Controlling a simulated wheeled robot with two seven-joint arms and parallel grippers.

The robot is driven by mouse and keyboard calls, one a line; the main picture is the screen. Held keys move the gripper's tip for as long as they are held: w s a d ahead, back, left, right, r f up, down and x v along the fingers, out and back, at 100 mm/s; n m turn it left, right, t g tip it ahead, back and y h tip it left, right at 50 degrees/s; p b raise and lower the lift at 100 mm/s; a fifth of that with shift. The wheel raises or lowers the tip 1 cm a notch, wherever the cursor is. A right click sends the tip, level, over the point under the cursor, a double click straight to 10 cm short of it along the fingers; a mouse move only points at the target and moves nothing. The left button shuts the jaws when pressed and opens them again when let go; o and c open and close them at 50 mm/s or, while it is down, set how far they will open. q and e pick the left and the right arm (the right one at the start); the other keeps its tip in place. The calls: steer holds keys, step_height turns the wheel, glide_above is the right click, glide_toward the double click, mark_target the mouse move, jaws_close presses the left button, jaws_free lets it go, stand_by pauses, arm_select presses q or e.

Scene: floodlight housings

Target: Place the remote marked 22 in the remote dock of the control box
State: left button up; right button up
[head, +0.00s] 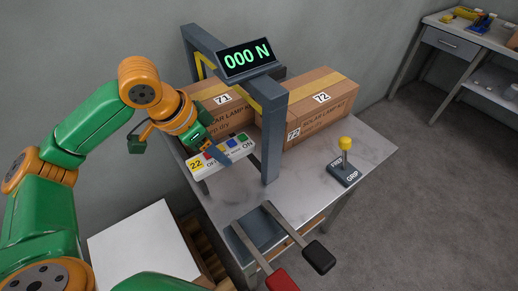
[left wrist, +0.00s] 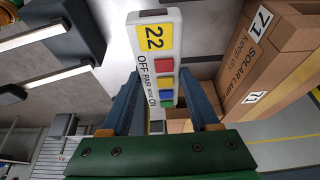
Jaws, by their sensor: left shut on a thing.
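The remote marked 22 (head: 237,146) is a white bar with a yellow 22 label and coloured buttons. My left gripper (head: 217,149) is shut on it and holds it above the left part of the metal table, beside the grey frame. In the left wrist view the remote (left wrist: 157,58) sticks out between the two blue fingers (left wrist: 165,92), its 22 end away from the gripper and its ON end towards it. I cannot tell which thing is the control box, and no remote dock can be made out. My right gripper is not in view.
A grey frame (head: 271,140) with a 000 N display (head: 248,59) stands on the table (head: 374,152). Cartons marked 71 (head: 218,88) and 72 (head: 330,110) lie behind. A FREE/GRIP lever (head: 345,160) stands right. Rods with black (head: 319,257) and red handles jut from the front.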

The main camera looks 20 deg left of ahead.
arm_select(q)
steer(key=w+d+f, duration=0.1)
steer(key=w+f, duration=0.1)
steer(key=w+d+f, duration=0.1)
steer(key=w, duration=0.2)
steer(key=w+f, duration=0.2)
steer(key=shift+w+d+f, duration=0.15)
steer(key=shift+d+f, duration=0.2)
steer(key=shift+d, duration=0.05)
steer(key=x, duration=0.5)
steer(key=shift+w+a+f, duration=0.15)
steer(key=shift+a+f, duration=0.15)
steer(key=shift+f, duration=0.1)
steer(key=o, duration=1.4)
steer(key=shift+f, duration=0.1)
steer(key=shift+o, duration=0.2)
